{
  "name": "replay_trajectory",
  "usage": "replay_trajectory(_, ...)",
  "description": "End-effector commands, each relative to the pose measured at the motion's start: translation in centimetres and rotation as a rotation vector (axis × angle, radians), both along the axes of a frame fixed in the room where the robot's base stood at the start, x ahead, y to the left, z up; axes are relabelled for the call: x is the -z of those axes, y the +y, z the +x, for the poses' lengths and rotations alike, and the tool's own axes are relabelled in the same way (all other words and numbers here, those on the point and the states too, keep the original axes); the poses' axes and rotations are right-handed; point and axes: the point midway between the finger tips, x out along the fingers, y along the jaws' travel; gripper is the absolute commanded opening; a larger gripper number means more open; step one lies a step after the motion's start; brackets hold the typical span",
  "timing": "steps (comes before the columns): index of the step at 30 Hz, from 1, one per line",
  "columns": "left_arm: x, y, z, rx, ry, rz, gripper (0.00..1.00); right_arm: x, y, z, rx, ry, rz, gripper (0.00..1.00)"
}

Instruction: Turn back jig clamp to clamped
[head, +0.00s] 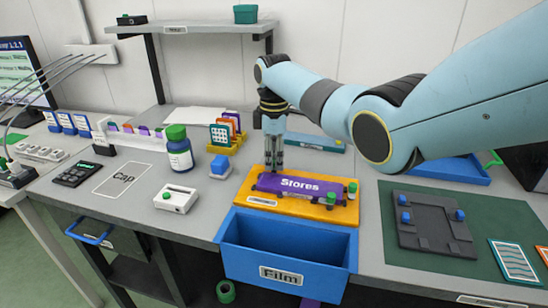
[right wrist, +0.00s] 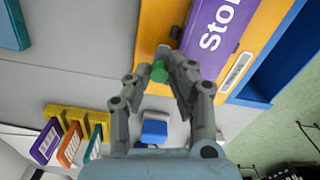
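The orange jig plate (head: 229,221) lies on the grey table with a purple block (head: 300,184) marked "Stores" on it. My right gripper (head: 273,170) points down at the plate's back left corner. In the right wrist view, a green clamp knob (right wrist: 159,72) shows between the fingertips (right wrist: 158,75); whether the fingers press on it cannot be told. The clamp's arm is partly hidden by the fingers, so its angle is unclear. Green knobs also show at the jig's right end (head: 352,187) and front right (head: 331,198). My left gripper is not in view.
A blue "Film" bin (head: 285,264) hangs in front of the jig. A dark board (head: 437,226) lies right; card holders (head: 227,132) stand behind left.

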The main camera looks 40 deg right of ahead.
Motion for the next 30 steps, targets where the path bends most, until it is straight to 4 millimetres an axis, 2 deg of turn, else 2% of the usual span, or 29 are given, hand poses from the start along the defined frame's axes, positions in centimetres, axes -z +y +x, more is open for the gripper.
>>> replay_trajectory(1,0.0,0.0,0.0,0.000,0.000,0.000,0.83,0.0,0.0,0.0,0.000,0.001,0.001,0.12)
replay_trajectory(4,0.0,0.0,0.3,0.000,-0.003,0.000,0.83,0.0,0.0,0.0,0.000,0.002,0.001,0.00)
replay_trajectory(12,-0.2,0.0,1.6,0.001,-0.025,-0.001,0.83,0.0,0.1,-0.1,0.009,0.002,0.002,0.00)
replay_trajectory(17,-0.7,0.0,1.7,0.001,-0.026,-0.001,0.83,-0.1,0.1,-0.1,0.050,0.003,0.002,0.00)
replay_trajectory(23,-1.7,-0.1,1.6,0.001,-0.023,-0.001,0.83,-0.2,0.1,-0.1,0.167,0.005,0.002,0.00)
replay_trajectory(30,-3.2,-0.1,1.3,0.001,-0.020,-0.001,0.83,-0.2,0.1,-0.1,0.383,0.005,0.003,0.00)
